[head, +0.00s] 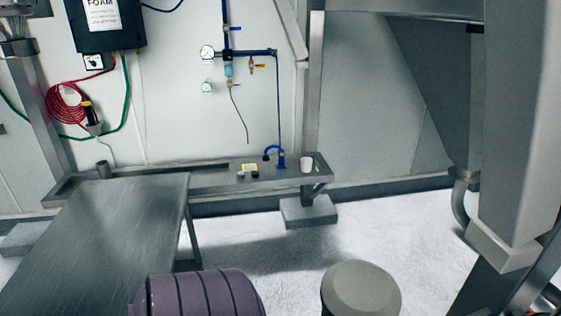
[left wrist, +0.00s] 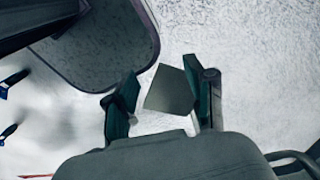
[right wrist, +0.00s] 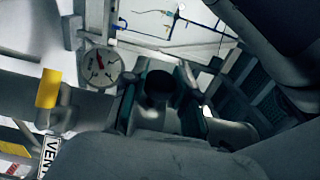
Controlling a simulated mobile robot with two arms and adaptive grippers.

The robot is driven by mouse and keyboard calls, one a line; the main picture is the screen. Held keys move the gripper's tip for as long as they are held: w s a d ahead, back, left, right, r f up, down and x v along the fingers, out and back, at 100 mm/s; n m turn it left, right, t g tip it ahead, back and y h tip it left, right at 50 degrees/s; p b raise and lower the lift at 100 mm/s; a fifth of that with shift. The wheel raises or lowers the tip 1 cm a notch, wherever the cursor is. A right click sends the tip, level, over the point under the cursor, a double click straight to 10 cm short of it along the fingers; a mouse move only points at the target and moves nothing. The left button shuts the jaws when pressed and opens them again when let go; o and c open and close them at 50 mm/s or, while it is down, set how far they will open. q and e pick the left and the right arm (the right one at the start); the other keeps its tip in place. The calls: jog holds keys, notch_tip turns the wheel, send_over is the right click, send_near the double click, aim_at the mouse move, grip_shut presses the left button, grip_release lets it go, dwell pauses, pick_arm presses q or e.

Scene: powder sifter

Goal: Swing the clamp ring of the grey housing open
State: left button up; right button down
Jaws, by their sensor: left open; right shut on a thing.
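My right gripper (right wrist: 158,84) shows in the right wrist view with its fingers on either side of a dark, round-ended knob (right wrist: 159,86) and is shut on it. I cannot tell whether this knob belongs to the clamp ring. My left gripper (left wrist: 158,84) is open in the left wrist view. A small grey block-like shape (left wrist: 170,92) shows between its fingers, and I cannot tell whether it is near or far. Neither gripper shows in the head view. The clamp ring is not clearly seen in any view.
In the head view, a steel table (head: 110,235) stands at the left and a narrow bench (head: 215,178) runs along the wall. A ribbed purple part (head: 200,293) and a beige round-topped part (head: 360,290) are at the bottom.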

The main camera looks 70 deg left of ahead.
jog(key=shift+s+a+f+m+t+h+p, duration=0.15)
jog(key=shift+s+a+m+t+h+p, duration=0.15)
jog(key=shift+s+a+m+t+p, duration=0.45)
jog(key=shift+w+d+b, duration=0.15)
jog(key=shift+w+b, duration=0.05)
jog(key=shift+b, duration=0.1)
jog(key=c, duration=0.9)
grip_release()
jog(key=shift+t, duration=0.35)
jog(key=shift+o, duration=0.2)
jog(key=shift+w, duration=0.1)
jog(key=shift+w, duration=0.1)
